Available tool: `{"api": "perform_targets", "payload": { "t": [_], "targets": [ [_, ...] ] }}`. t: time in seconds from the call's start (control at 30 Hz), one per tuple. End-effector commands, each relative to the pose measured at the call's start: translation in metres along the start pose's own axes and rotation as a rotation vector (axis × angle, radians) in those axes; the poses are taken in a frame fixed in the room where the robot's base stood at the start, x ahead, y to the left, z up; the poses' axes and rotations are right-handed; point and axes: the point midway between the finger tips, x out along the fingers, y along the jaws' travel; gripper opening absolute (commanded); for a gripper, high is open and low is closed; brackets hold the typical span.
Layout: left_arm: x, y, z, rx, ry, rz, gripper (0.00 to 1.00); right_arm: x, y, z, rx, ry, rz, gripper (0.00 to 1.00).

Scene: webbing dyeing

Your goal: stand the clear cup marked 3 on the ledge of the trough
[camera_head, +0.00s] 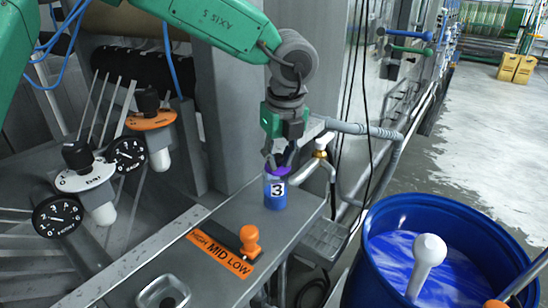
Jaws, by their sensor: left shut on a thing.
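The clear cup marked 3 (276,193) shows in the head view, upright at the right end of the grey ledge (290,222) of the trough. It looks blue to purple inside and has a label with a 3. My left gripper (279,165) comes down from above and is shut on the cup at its rim. The cup's base looks to be at the ledge surface; I cannot tell whether it touches. My right gripper is not in view.
An orange HIGH MID LOW label (222,254) and an orange knob (249,240) lie on the ledge left of the cup. A blue barrel (372,285) with blue liquid and a white-headed rod (428,255) stands at right. Gauges (57,216) are at left. Pipes (365,130) run behind the cup.

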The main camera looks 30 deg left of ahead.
Motion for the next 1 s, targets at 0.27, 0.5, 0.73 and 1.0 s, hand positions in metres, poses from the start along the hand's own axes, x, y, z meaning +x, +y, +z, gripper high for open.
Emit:
{"api": "perform_targets", "payload": {
  "t": [0.27, 0.5, 0.73, 1.0],
  "targets": [
    [-0.0001, -0.0004, -0.0002, -0.001, 0.004, -0.002, 0.0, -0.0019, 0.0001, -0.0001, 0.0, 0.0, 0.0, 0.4],
    [-0.0019, -0.0039, -0.005, 0.0, 0.003, -0.002, 0.0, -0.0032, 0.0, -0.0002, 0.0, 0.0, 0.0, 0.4],
    [-0.0028, -0.0058, -0.0077, 0.0, 0.001, 0.0, 0.0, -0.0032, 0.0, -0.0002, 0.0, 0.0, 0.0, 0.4],
    [-0.0021, -0.0043, -0.0058, -0.001, 0.003, -0.002, 0.0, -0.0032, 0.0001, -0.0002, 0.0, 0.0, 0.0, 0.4]
  ]
}}
